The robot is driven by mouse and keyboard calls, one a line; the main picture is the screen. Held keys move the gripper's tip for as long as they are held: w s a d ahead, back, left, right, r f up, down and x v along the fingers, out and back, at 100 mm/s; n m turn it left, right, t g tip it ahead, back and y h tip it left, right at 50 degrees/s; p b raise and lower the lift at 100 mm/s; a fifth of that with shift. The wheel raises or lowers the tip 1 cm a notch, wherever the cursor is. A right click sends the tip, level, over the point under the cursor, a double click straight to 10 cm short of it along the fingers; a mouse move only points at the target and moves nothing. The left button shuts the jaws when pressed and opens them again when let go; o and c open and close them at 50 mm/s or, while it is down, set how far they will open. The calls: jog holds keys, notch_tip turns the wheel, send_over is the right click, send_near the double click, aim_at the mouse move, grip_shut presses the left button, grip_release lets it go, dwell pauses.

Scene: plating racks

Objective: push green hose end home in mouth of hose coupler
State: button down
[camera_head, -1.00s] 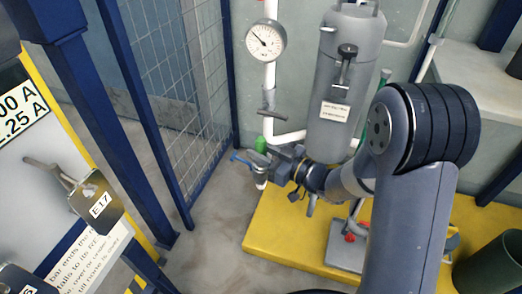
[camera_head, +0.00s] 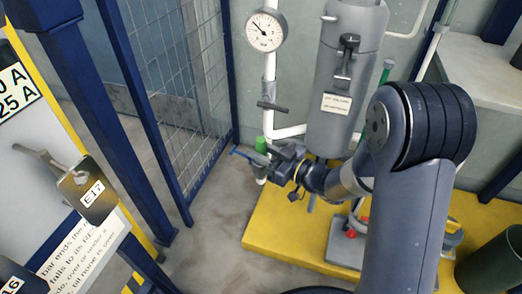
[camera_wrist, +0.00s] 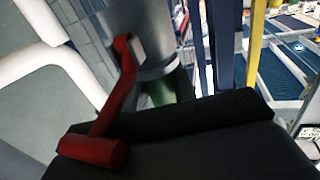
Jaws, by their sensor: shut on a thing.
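A short green piece, which I take for the green hose end (camera_head: 261,145), stands up at my gripper (camera_head: 266,160) in the head view. My gripper is shut on it, small and partly hidden by its own dark jaws. In the wrist view a green part (camera_wrist: 165,90) shows below a grey collar (camera_wrist: 152,58), with the dark jaws in front. A pale pipe-like piece (camera_head: 261,179) shows just below my gripper. I cannot make out the coupler's mouth for certain, or how deep the hose end sits.
A red lever (camera_wrist: 108,110) crosses close to the jaws in the wrist view. A blue lever (camera_head: 240,153) lies left of my gripper. White pipe (camera_head: 268,80) with a gauge (camera_head: 265,30) and a grey vessel (camera_head: 343,85) stand behind. Mesh fence (camera_head: 180,80) is at left.

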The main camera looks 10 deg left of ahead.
jog(key=shift+f, duration=0.3)
jog(key=c, duration=1.1)
grip_release()
jog(key=p+v, duration=0.3)
jog(key=v, duration=0.7)
jog(key=shift+s+d+r, duration=0.1)
jog(key=shift+s+d, duration=0.05)
jog(key=shift+d, duration=0.25)
jog(key=b+x, duration=0.3)
jog(key=x, duration=0.7)
jog(key=shift+a, duration=0.4)
jog(key=shift+r, duration=0.25)
jog(key=shift+f, duration=0.1)
